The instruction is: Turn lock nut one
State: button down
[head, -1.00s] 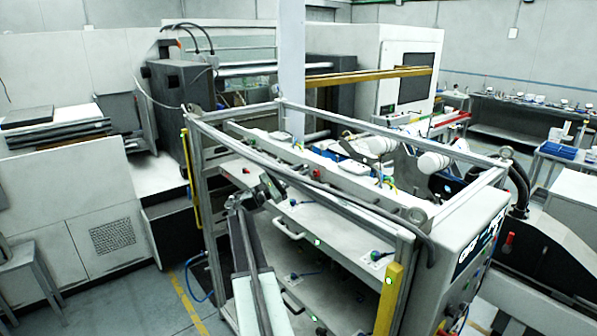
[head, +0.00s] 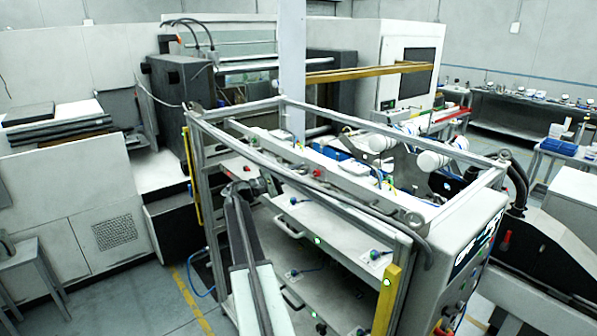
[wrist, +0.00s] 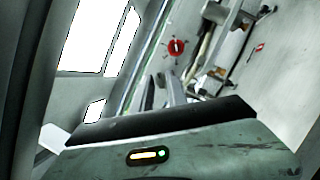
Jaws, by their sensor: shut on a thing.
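My gripper (head: 258,186) is at the left end of the open metal frame in the head view, beside the upper rails. It also shows in the wrist view (wrist: 163,92), where its fingers are close together, partly hidden by the gripper body. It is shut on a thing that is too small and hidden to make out. A round red knob (wrist: 175,47) lies beyond the fingertips in the wrist view, apart from them. I cannot tell any lock nut for certain in either view.
The metal frame's long rails (head: 330,205) run close to my arm. A yellow post (head: 388,300) stands at the front right corner. White rollers (head: 432,160) sit at the back right. Open floor is at the lower left.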

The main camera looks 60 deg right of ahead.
jog(key=c, duration=1.6)
grip_release()
jog(key=shift+o, duration=0.2)
